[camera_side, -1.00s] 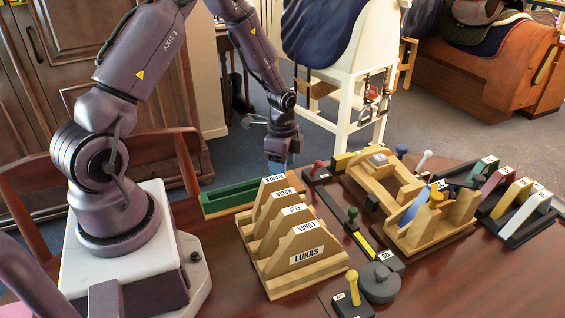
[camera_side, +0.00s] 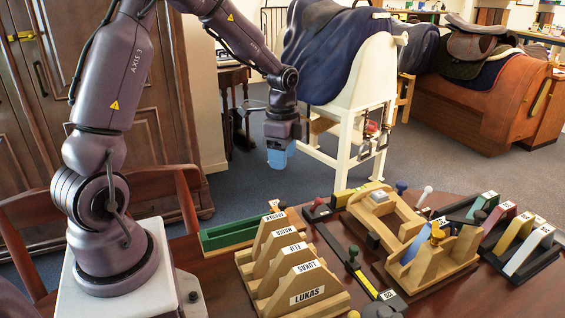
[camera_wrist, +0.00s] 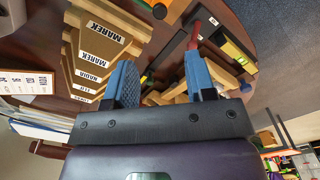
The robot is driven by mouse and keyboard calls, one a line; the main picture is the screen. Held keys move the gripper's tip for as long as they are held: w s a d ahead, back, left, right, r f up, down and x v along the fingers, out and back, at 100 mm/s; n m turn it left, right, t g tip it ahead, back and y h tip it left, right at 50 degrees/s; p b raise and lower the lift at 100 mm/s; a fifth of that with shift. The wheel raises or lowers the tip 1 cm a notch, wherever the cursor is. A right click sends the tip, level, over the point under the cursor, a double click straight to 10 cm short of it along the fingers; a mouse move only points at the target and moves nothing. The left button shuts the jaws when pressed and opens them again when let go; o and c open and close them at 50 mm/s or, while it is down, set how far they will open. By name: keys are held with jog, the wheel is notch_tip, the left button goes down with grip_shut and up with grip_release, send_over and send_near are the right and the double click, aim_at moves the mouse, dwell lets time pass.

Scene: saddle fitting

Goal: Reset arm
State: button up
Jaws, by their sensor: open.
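My gripper (camera_side: 281,157) hangs in the air in the side view, above and behind the green tray, with blue fingers. In the wrist view its two blue fingers (camera_wrist: 160,85) stand apart with nothing held between them. The arm is mine and is bent over the back of the table, clear of the fixtures.
A wooden rack with name labels such as LUKAS (camera_side: 307,296) stands on the table (camera_side: 460,297). A green tray (camera_side: 232,234) lies behind it. A wooden fixture (camera_side: 437,252) and a rack of coloured blocks (camera_side: 530,248) stand to the right. A draped saddle stand (camera_side: 362,92) is behind.

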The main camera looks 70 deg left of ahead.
jog(key=s+d+r+n+t, duration=0.5)
jog(key=s+d+r+n, duration=0.4)
jog(key=s+d+r, duration=0.6)
jog(key=shift+s+d+r+t, duration=0.25)
jog(key=shift+d+r+t, duration=0.05)
jog(key=shift+d+r, duration=0.2)
